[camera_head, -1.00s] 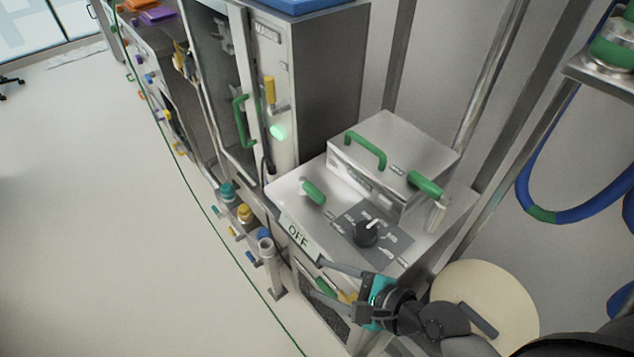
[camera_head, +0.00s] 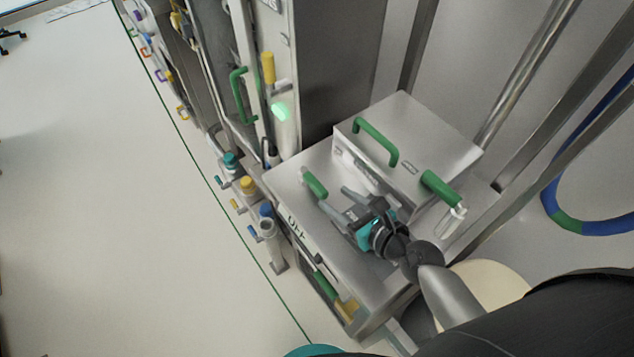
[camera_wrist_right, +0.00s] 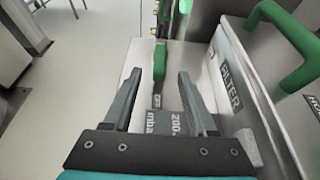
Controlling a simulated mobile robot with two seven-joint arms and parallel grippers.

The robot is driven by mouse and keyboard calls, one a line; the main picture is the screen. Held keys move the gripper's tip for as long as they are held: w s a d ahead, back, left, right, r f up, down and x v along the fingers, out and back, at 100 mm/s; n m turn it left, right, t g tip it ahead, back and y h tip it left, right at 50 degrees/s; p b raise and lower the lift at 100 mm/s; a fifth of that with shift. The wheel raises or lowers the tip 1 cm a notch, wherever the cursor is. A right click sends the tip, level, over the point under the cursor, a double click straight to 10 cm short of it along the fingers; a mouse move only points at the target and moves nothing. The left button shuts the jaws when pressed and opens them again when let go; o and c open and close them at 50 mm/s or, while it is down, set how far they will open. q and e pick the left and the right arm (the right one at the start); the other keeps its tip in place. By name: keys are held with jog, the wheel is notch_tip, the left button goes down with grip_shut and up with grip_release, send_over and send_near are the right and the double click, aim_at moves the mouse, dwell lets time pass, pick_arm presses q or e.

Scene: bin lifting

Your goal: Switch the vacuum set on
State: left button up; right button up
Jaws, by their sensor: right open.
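The vacuum set is a grey metal cabinet (camera_head: 293,172) with a raised metal box (camera_head: 425,140) on its top. My right gripper (camera_head: 331,198) is open and empty above the cabinet top, over the dial panel. It hides the black knob in the head view, and I do not see the knob in the right wrist view. There, part of the dark dial panel (camera_wrist_right: 165,122) with printed marks shows between the spread fingers (camera_wrist_right: 160,74). My left gripper is not in view.
The metal box carries a green handle (camera_head: 377,142) and a green-gripped lever (camera_head: 441,188) close to the right gripper. A tall cabinet with a lit green lamp (camera_head: 281,111) stands behind. A blue hose (camera_head: 598,221) hangs at right. Open floor (camera_head: 110,220) lies left.

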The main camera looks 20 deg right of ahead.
aim_at(318, 185)
jog(key=x, duration=0.4)
jog(key=shift+w+f+b, duration=0.15)
jog(key=shift+w+b, duration=0.15)
jog(key=x, duration=0.3)
jog(key=shift+a+b, duration=0.1)
jog(key=shift+b, duration=0.2)
jog(key=shift+w+a+f, duration=0.15)
jog(key=shift+w+f, duration=0.05)
jog(key=shift+w, duration=0.2)
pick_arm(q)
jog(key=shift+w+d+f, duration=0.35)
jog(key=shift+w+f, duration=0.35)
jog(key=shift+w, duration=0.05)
pick_arm(e)
jog(key=shift+c, duration=0.3)
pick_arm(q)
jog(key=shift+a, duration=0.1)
pick_arm(e)
grip_shut()
